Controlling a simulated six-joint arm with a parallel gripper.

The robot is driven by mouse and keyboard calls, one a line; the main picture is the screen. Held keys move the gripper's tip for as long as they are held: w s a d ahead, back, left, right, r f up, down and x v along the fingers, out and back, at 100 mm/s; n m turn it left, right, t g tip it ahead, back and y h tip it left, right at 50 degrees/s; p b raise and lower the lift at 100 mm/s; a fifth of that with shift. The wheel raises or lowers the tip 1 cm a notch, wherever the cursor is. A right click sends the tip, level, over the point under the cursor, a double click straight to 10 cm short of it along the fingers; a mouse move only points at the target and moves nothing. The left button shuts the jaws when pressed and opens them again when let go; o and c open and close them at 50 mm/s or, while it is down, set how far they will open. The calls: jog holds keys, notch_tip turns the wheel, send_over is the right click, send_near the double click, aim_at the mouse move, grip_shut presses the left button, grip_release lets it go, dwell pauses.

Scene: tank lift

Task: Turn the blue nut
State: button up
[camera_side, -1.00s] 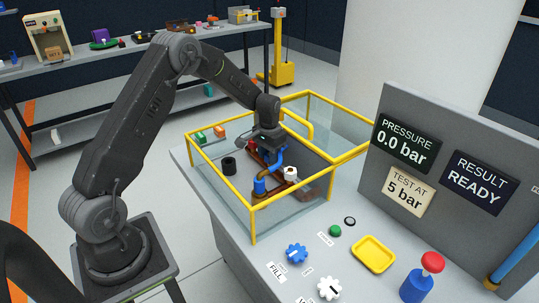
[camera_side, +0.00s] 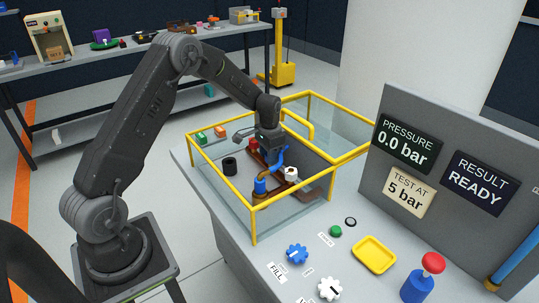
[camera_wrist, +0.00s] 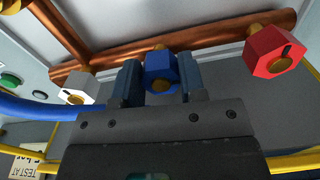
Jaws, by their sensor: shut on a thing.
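The blue nut (camera_wrist: 158,72) sits on a brass stub of the copper pipe (camera_wrist: 205,45) in the wrist view. My gripper (camera_wrist: 159,80) has one finger on each side of it and is shut on it. In the side view my gripper (camera_side: 268,156) points down inside the yellow-framed tank, and I cannot make out the blue nut there behind the fingers and the blue hose.
A red nut (camera_wrist: 275,52) is to the right of the blue one and a white nut (camera_wrist: 77,90) to the left. A blue hose (camera_wrist: 40,108) runs close by my gripper. Yellow rails (camera_side: 252,222) and clear walls surround the work. A black ring (camera_side: 229,166) stands inside.

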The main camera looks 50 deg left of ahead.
jog(key=o, duration=0.9)
jog(key=shift+r, duration=0.15)
notch_tip(320, 180, up, 14)
jog(key=shift+f, duration=0.2)
